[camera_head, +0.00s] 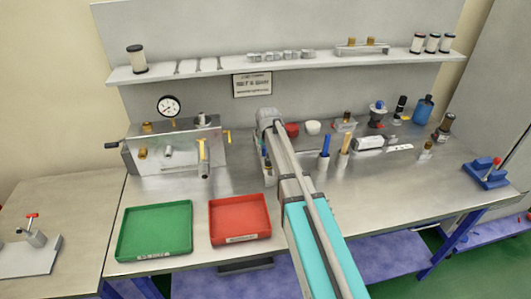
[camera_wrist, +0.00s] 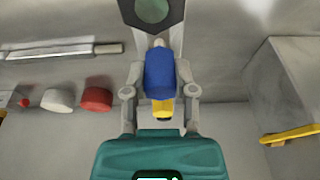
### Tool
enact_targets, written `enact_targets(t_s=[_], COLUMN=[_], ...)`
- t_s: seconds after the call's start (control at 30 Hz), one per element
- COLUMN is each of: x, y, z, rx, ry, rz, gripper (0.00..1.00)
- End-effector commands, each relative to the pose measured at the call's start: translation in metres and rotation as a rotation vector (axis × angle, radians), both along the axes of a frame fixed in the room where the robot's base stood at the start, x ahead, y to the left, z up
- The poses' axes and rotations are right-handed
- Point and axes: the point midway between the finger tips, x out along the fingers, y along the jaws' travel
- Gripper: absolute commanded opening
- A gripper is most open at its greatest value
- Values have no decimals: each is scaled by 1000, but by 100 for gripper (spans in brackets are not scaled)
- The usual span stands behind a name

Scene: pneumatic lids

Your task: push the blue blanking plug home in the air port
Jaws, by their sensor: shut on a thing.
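In the wrist view my gripper (camera_wrist: 160,70) is shut on the blue plug (camera_wrist: 159,76), with a finger on each side of it. A yellow piece (camera_wrist: 163,110) shows at the plug's lower end. In the head view my arm hides the gripper and the plug. The grey metal block (camera_head: 175,153), with a gauge and brass fittings, stands to the left of my arm. I cannot tell which of its openings is the air port. In the wrist view the block's side (camera_wrist: 290,85) is at the right, apart from the plug.
Red (camera_wrist: 97,98) and white (camera_wrist: 58,99) round pieces are left of my gripper in the wrist view. A yellow lever (camera_wrist: 290,135) juts from the block. Green (camera_head: 155,230) and red (camera_head: 240,218) trays lie in front. A shelf (camera_head: 290,66) spans the back.

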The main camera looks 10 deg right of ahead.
Motion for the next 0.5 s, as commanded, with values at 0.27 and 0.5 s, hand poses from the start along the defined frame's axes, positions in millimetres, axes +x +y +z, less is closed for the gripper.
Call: enact_targets(t_s=[0.27,0.5], x=[0,0], y=[0,0], z=[14,25], rx=[0,0], ry=[0,0], rz=[0,0], gripper=[0,0])
